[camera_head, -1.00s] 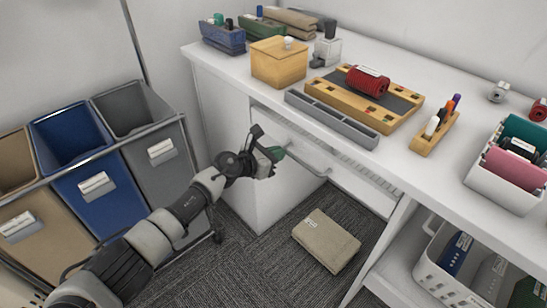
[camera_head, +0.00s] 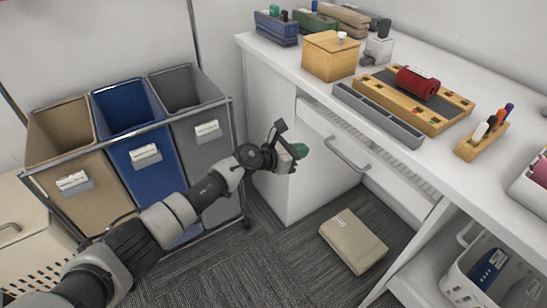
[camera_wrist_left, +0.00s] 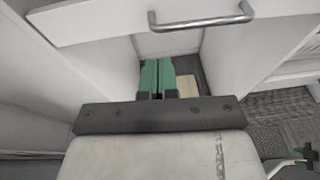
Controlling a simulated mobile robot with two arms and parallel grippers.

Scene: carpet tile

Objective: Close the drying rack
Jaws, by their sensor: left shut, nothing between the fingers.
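The drying rack is a pull-out under the white counter, with a white front (camera_head: 385,181) and a grey bar handle (camera_head: 347,155). A slatted strip (camera_head: 370,142) shows between its front and the counter, so it stands partly out. In the left wrist view the handle (camera_wrist_left: 203,20) crosses the top. My left gripper (camera_head: 299,151) is shut and empty, to the left of the handle and apart from it. Its green fingers (camera_wrist_left: 158,75) lie together in the wrist view. A small dark part with green tips (camera_wrist_left: 308,156) at that view's right edge looks like my right gripper; its opening is unclear.
Beige, blue (camera_head: 130,115) and grey bins stand in a metal frame at left. A beige package (camera_head: 353,241) lies on the carpet below the rack. A wooden board with a red roll (camera_head: 417,83) and a grey tray (camera_head: 377,116) sit on the counter. A white basket (camera_head: 462,287) is lower right.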

